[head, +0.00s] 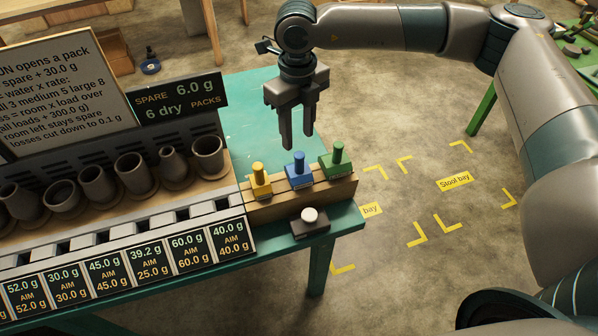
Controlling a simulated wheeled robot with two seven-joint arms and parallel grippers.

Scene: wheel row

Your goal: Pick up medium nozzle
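Three nozzles stand upright in a row on a wooden block (325,191) at the right end of the bench. They are a yellow nozzle (259,179), a blue nozzle (298,169) in the middle and a green nozzle (337,160). No size label shows on them; the blue one is the middle of the row. My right gripper (296,136) points down with its fingers apart and empty. In the picture its tips are just above the blue nozzle, apart from it. My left gripper is out of view.
A white-topped button box (309,220) sits in front of the block. Several dark cups stand left, above a row of weight displays (187,255). A dark spare sign (180,99) stands behind. The teal bench top (245,100) behind the nozzles is mostly clear.

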